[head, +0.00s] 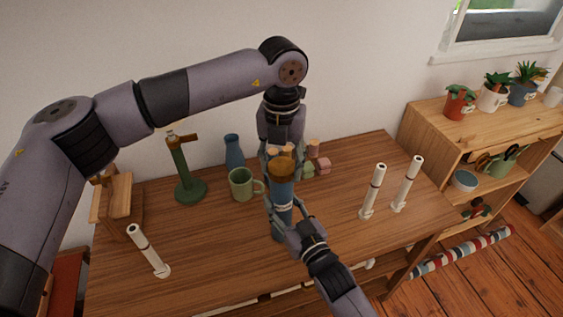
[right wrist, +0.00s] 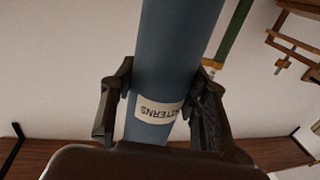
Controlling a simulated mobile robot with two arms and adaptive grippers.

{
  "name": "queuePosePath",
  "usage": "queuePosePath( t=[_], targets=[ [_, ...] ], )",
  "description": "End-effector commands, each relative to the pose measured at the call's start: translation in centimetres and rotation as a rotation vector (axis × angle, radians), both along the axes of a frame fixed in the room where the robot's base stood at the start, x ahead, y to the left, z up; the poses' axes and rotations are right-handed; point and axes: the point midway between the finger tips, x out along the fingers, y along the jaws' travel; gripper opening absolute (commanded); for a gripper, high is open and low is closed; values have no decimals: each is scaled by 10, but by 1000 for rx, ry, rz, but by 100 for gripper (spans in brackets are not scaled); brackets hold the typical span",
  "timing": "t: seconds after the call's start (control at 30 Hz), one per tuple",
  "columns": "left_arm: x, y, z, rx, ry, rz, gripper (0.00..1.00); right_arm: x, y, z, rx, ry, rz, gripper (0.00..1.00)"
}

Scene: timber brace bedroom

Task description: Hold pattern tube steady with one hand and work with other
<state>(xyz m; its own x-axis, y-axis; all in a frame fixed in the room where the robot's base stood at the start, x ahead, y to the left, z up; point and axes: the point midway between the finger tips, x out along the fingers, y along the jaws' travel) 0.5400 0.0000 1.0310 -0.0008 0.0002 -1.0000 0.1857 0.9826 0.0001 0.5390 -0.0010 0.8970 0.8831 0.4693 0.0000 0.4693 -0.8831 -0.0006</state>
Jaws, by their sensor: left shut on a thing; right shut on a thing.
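The pattern tube (head: 283,192) is blue with a brown cap (head: 282,167) at its top and a pale label around its body. It stands roughly upright over the wooden table. My left gripper (head: 281,154) reaches down from above and is shut at the cap; its exact contact is partly hidden. My right gripper (head: 283,212) comes from the front and is shut around the tube's body, below the cap. In the right wrist view the tube (right wrist: 175,50) runs between my right gripper's fingers (right wrist: 163,108), and its label (right wrist: 158,108) shows upside-down lettering ending in "TTERNS".
A green mug (head: 241,185), a blue vase (head: 234,151) and a green stand (head: 185,175) are left of the tube. The table's (head: 210,245) front middle is clear.

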Motion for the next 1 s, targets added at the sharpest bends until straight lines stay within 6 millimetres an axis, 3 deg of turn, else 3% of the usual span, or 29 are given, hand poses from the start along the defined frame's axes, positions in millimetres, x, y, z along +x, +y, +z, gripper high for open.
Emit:
queuePosePath(
  t=[0.4,0.6,0.7,1.0],
  targets=[
    [0,0,1,0,-1,899,14,0,0,0,-1,0,0,0],
    [1,0,1,0,-1,1228,14,0,0,0,-1,0,0,0],
    [1,0,1,-1,-1,1297,14,0,0,0,-1,0,0,0],
    [1,0,1,-1,-2,1293,14,0,0,0,-1,0,0,0]
  ],
)
